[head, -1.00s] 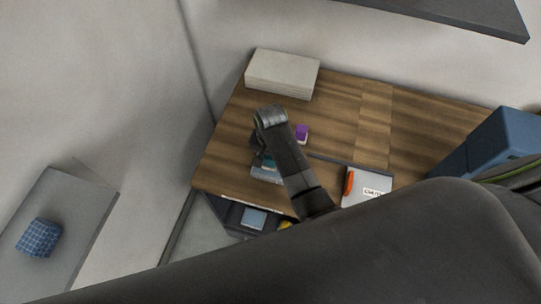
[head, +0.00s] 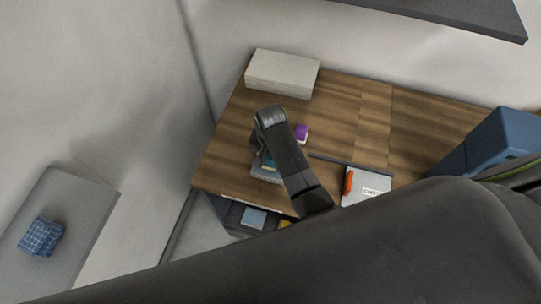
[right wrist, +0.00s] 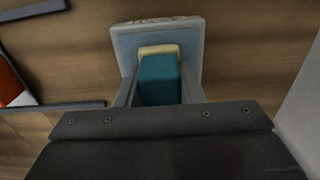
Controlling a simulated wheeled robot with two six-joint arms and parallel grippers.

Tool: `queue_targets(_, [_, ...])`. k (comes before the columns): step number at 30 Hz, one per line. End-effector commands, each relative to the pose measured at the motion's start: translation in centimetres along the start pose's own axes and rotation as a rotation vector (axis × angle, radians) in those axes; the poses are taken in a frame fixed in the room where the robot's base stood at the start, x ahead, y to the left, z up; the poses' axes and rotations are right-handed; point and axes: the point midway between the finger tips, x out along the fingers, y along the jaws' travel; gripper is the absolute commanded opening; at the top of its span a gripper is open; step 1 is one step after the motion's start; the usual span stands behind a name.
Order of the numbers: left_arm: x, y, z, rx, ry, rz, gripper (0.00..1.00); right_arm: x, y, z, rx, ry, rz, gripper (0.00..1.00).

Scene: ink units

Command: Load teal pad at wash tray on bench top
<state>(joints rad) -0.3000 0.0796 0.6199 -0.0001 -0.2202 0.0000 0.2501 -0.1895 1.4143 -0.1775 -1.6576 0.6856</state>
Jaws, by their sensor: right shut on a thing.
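The teal pad (right wrist: 160,80) sits between the two fingers of my right gripper (right wrist: 158,92) in the right wrist view, which is shut on it. A pale yellow strip (right wrist: 158,50) shows at the pad's far end. Behind both is a blue-grey tray (right wrist: 127,47) with a pale rim, probably the wash tray. I cannot tell whether the pad touches it. In the head view the tray (head: 262,176) is on the wooden bench top (head: 225,150), partly hidden by my right arm and gripper (head: 262,152). My left gripper is not in view.
A purple block (head: 302,132) and a pale box (head: 283,74) stand farther back on the bench. A labelled white tray with an orange-red item (head: 349,182) lies to the right. A blue unit (head: 500,145) stands far right. A checked blue cloth (head: 40,238) lies on a side surface.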

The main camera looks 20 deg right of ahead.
Motion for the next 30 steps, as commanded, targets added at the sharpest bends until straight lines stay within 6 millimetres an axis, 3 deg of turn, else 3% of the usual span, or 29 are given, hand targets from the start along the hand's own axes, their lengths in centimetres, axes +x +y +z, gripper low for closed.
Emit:
queue_targets(14, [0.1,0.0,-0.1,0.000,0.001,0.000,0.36,0.1,0.1,0.1,0.000,-0.004,0.003,0.16])
queue_targets(30, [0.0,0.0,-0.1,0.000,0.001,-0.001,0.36,-4.3,0.0,0.0,0.000,-0.001,0.000,0.16])
